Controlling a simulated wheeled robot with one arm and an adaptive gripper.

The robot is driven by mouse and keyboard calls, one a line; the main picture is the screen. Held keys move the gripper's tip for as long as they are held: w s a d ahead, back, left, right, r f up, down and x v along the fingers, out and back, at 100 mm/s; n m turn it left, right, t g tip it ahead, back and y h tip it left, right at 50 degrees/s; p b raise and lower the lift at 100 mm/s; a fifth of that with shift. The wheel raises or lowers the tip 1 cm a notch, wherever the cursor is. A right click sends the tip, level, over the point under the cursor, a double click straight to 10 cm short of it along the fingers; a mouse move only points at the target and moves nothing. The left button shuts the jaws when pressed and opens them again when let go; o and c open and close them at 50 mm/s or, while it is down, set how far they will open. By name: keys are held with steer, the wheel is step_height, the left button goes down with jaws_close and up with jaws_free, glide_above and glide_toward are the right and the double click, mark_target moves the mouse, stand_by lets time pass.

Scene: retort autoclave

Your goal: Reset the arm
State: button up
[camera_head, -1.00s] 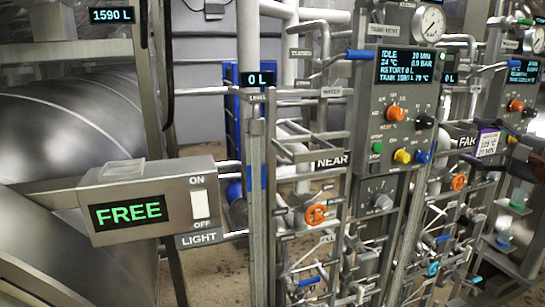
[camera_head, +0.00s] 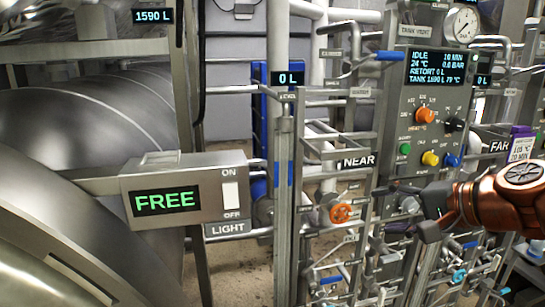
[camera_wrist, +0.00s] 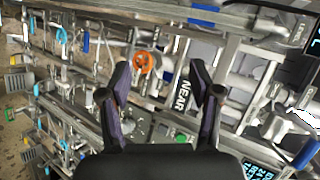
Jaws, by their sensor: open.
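My gripper (camera_head: 408,212) is on the right in the head view, at the end of my copper-coloured arm, in front of the lower part of the NEAR panel. In the wrist view my gripper (camera_wrist: 160,72) has its two dark fingers spread wide apart, with nothing between them. The orange valve wheel (camera_wrist: 145,62) and the NEAR label (camera_wrist: 183,93) show beyond the fingers, apart from them. The valve wheel also shows in the head view (camera_head: 341,213), left of the gripper.
The NEAR control panel (camera_head: 425,115) has a lit display, knobs and blue levers. A grey box reading FREE (camera_head: 185,190) with a light switch stands at left, by a large steel vessel (camera_head: 90,120). Pipes and valves crowd the space around the gripper. A purple-topped card (camera_head: 522,146) is at far right.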

steer(key=s+a+f+n+g+h, duration=0.1)
steer(key=s+a+f+n+g, duration=0.25)
steer(key=s+a+f, duration=0.35)
steer(key=s+a+f+n+g+h, duration=0.2)
steer(key=s+f+g, duration=0.25)
steer(key=f, duration=0.35)
steer(key=s+d+f+n+g+h, duration=0.1)
steer(key=s+d+f+n+h, duration=0.1)
steer(key=s+f, duration=0.2)
steer(key=s+d+f+n+g+h, duration=0.2)
steer(key=s+f, duration=0.3)
steer(key=s, duration=0.5)
steer(key=shift+s+d+g+h, duration=0.3)
steer(key=shift+s+d, duration=0.05)
steer(key=shift+d, duration=0.3)
